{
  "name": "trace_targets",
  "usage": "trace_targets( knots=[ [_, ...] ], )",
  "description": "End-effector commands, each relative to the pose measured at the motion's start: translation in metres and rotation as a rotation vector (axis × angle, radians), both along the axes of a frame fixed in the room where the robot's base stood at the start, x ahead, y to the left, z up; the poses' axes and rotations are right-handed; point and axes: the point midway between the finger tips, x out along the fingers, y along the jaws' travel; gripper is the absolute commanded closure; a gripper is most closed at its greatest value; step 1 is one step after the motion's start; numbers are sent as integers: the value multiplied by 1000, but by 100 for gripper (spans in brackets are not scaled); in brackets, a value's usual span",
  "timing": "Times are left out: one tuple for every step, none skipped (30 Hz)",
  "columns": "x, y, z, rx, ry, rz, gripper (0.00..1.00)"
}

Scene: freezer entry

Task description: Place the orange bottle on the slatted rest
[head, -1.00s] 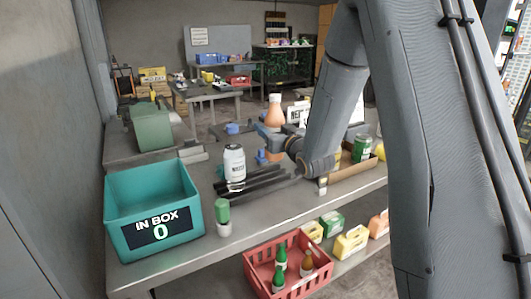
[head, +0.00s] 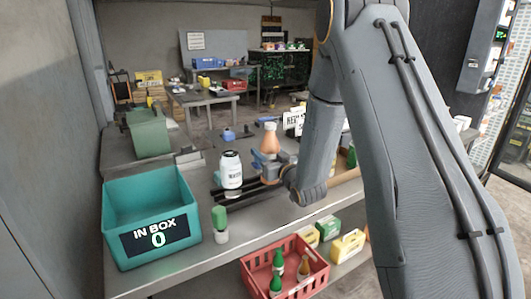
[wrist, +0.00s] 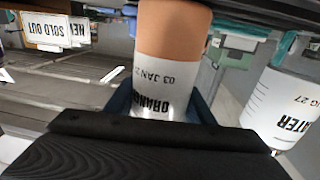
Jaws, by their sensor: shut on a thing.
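The orange bottle (head: 270,139) is upright in my gripper (head: 266,161), which is shut around it. In the wrist view the orange bottle (wrist: 168,75) fills the middle, its label upside down, between the blue fingers. The slatted rest (head: 262,190) is a set of dark bars on the bench. A white water bottle (head: 231,172) stands at its left part; it also shows at the right of the wrist view (wrist: 283,105). The held bottle appears above or behind the right part of the rest. My arm and gripper hide its base, so I cannot tell whether it touches the bars.
A teal in box (head: 120,205) stands at the bench's left end. A green-capped bottle (head: 220,226) stands near the front edge. A red crate (head: 262,272) with bottles sits below. Behind are a green bin (head: 150,132) and a small sign (head: 293,122).

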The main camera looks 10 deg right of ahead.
Motion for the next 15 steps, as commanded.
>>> trace_targets(
  knots=[
    [0, 0, 0, -1, -2, 0, 91],
    [1, 0, -1, 0, -2, 0, 91],
    [1, 0, -3, 0, -2, 0, 91],
    [0, 0, -3, 0, 0, 0, 48],
    [0, 0, -3, 0, 0, 0, 43],
    [0, 0, -3, 0, 0, 0, 36],
    [0, 0, -3, 0, 0, 0, 33],
    [0, 0, -3, 0, 0, 0, 33],
    [0, 0, -3, 0, 0, 0, 33],
    [0, 0, -3, 0, 0, 0, 33],
    [0, 0, -3, 0, 0, 0, 33],
    [0, 0, -3, 0, 0, 0, 33],
    [0, 0, -3, 0, 0, 0, 33],
    [0, 0, -3, 0, 0, 0, 33],
    [0, 0, -2, 0, 0, 0, 33]
  ],
)
